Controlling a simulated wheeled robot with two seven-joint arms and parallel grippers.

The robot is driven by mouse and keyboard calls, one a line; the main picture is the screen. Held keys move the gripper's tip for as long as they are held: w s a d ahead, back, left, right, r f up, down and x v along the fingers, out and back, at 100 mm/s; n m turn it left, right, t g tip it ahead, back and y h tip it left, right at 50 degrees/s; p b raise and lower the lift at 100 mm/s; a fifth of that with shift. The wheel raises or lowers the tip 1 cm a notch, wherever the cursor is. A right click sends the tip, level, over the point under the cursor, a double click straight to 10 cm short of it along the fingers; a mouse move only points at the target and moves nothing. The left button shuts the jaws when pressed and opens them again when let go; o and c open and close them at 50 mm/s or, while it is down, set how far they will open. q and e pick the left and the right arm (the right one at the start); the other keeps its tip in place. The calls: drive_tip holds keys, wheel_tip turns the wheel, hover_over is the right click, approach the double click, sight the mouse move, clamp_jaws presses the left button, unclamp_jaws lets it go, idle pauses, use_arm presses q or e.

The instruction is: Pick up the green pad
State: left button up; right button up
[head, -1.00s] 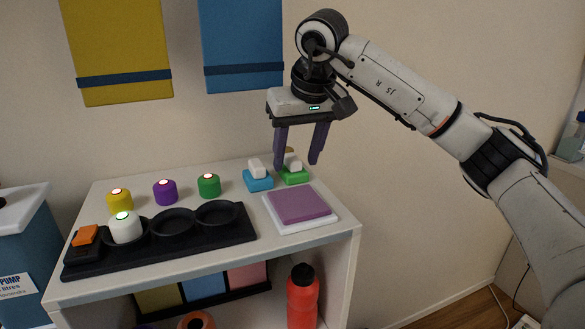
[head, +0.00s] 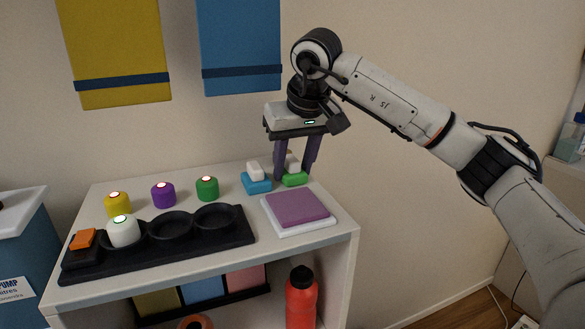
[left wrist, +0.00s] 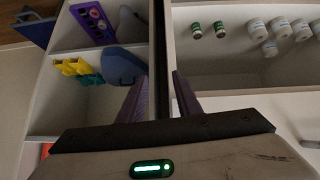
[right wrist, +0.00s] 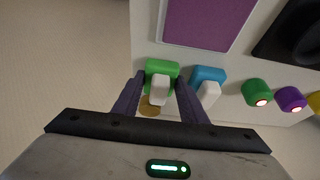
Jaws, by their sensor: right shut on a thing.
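The green pad (head: 294,179) with its white block-shaped grip lies at the back right of the white shelf top. It also shows in the right wrist view (right wrist: 160,68), with the white grip (right wrist: 159,88) on the near side. My right gripper (head: 293,179) points down over the pad, one finger on each side, and is shut on it. I cannot see the pad lifted off the top. My left gripper (left wrist: 160,76) shows only in its wrist view, fingers apart with nothing between them.
A blue pad (head: 257,186) with a white grip stands close left of the green one. A purple pad on a white base (head: 297,207) lies in front. Green (head: 207,188), purple (head: 163,194) and yellow (head: 118,204) buttons and a black tray (head: 180,247) are further left. The wall is close behind.

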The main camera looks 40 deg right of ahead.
sight(294, 161)
drive_tip(key=shift+s+r, duration=0.1)
drive_tip(key=shift+r, duration=0.2)
drive_tip(key=r, duration=0.6)
drive_tip(key=shift+s+a+r, duration=0.1)
drive_tip(key=shift+s, duration=0.15)
drive_tip(key=s, duration=0.1)
drive_tip(key=s+b, duration=0.1)
drive_tip(key=s, duration=0.1)
drive_tip(key=s+a+b, duration=0.1)
drive_tip(key=s, duration=0.1)
drive_tip(key=shift+s+a+f, duration=0.1)
drive_tip(key=shift+s+f, duration=0.15)
drive_tip(key=s+a, duration=0.3)
drive_tip(key=s, duration=1)
drive_tip(key=shift+a+r+p, duration=0.15)
drive_tip(key=shift+r+p, duration=0.05)
drive_tip(key=shift+p, duration=0.1)
drive_tip(key=o, duration=0.5)
drive_tip(key=c, duration=0.4)
drive_tip(key=shift+o, duration=0.2)
drive_tip(key=shift+s, duration=0.1)
